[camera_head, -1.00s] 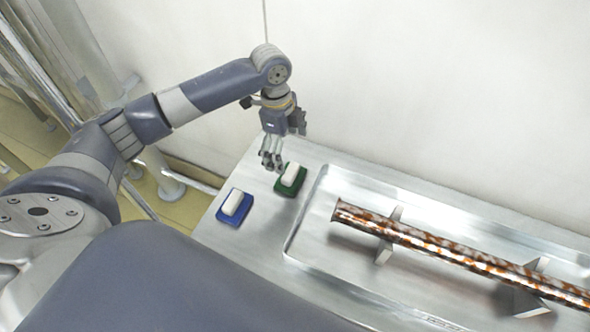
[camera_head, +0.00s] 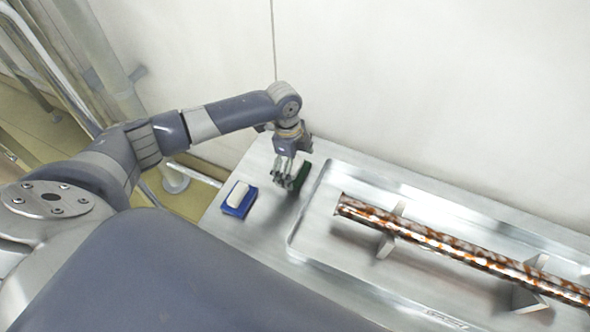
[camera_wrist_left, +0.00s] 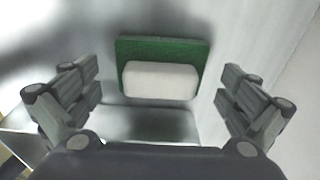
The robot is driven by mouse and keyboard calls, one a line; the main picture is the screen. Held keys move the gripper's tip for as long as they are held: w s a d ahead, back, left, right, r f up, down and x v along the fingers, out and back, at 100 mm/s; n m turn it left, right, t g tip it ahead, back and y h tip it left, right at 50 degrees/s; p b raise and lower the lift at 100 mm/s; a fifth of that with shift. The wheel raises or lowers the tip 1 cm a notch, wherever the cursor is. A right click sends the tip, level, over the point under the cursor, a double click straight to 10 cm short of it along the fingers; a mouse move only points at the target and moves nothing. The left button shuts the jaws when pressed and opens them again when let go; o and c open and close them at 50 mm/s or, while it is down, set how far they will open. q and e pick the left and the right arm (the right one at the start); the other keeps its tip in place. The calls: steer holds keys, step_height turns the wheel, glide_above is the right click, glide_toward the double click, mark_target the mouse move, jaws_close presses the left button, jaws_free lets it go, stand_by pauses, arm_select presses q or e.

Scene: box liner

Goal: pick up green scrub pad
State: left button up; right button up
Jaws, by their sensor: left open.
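The green scrub pad (camera_head: 303,181) with a white block-shaped handle lies on the metal table, partly hidden behind my left gripper (camera_head: 290,184) in the head view. In the left wrist view the green pad (camera_wrist_left: 160,48) and its white handle (camera_wrist_left: 160,80) lie between and beyond the fingers. My left gripper (camera_wrist_left: 160,110) is open, with its fingers spread to either side and apart from the pad. The gripper points down just above the table. My right gripper is not in view.
A blue pad (camera_head: 238,205) with a white handle lies to the left on the table. A shallow metal tray (camera_head: 318,205) on the right holds a rust-spotted tube (camera_head: 440,240) on supports (camera_head: 390,232). A white wall (camera_head: 430,80) stands behind the table.

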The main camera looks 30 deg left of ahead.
mark_target(295, 165)
arm_select(q)
steer(key=c, duration=1.1)
steer(key=shift+r, duration=0.1)
step_height(295, 165, up, 10)
steer(key=shift+f+b, duration=0.1)
steer(key=shift+b, duration=0.2)
steer(key=shift+o, duration=0.9)
steer(key=shift+c, duration=0.3)
steer(key=shift+d, duration=0.1)
